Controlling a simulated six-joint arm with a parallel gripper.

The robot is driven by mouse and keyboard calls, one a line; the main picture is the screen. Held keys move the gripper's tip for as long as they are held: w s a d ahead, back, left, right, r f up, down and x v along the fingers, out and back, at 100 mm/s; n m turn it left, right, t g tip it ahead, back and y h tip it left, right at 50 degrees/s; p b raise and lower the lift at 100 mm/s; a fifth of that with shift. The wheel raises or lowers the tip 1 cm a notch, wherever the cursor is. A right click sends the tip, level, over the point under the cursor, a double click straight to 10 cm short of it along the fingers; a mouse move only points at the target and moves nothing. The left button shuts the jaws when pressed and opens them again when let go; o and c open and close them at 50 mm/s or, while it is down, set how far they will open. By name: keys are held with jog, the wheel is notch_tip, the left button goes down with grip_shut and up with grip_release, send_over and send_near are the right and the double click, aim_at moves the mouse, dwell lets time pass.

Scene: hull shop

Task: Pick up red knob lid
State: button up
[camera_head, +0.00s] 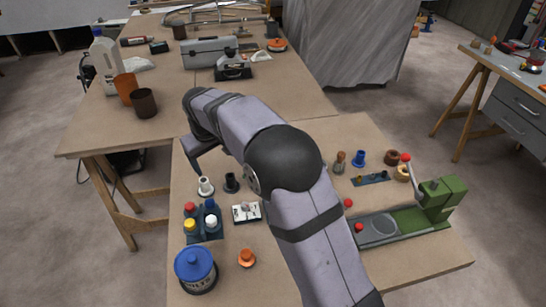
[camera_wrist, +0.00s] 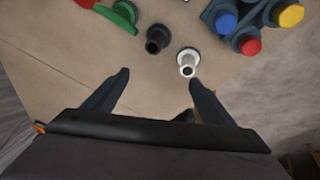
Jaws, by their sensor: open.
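My gripper (camera_wrist: 155,78) is open and empty in the wrist view, its two dark fingers spread above the bare bench. I cannot tell for certain which thing is the red knob lid. A small red knob (camera_head: 348,203) shows beside my arm, and another red knob (camera_head: 360,227) shows at the near end of the green machine (camera_head: 410,215). A red cap (camera_head: 190,208) sits among the bottles at left; a red cap (camera_wrist: 250,47) also shows at upper right in the wrist view. My arm hides part of the bench in the head view.
A white flanged piece (camera_wrist: 188,62) stands close to the right finger, with a black one (camera_wrist: 158,38) beyond it. A blue tin (camera_head: 196,268), an orange knob (camera_head: 246,257) and a white switch plate (camera_head: 246,212) stand on the near bench.

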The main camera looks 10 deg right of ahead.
jog(key=w+d+r+m+p, duration=0.15)
jog(key=d+m+p, duration=0.3)
jog(key=d, duration=0.65)
jog(key=shift+s+d+f+m+g+h+p, duration=0.1)
jog(key=shift+s+d+f+m+g+p, duration=0.3)
jog(key=shift+d+f+m, duration=0.95)
jog(key=shift+s+d+f+m+g+h+p, duration=0.1)
jog(key=shift+s+d+f+m+g, duration=0.55)
jog(key=shift+d+m, duration=0.75)
jog(key=shift+s+d+f+m+g+h+p, duration=0.1)
jog(key=shift+s+d+f+m+g+p, duration=0.2)
jog(key=shift+s+d+f+m, duration=1)
jog(key=shift+n, duration=0.4)
jog(key=shift+w+d+f+p, duration=0.2)
jog(key=shift+w+f+p, duration=0.2)
jog(key=shift+f, duration=0.35)
jog(key=shift+w+d+f+p, duration=0.3)
jog(key=shift+w+f, duration=0.25)
jog(key=shift+f, duration=0.15)
jog(key=shift+w+d+f+p, duration=0.15)
jog(key=shift+w+f+p, duration=0.25)
jog(key=shift+f, duration=0.35)
jog(key=c, duration=1.1)
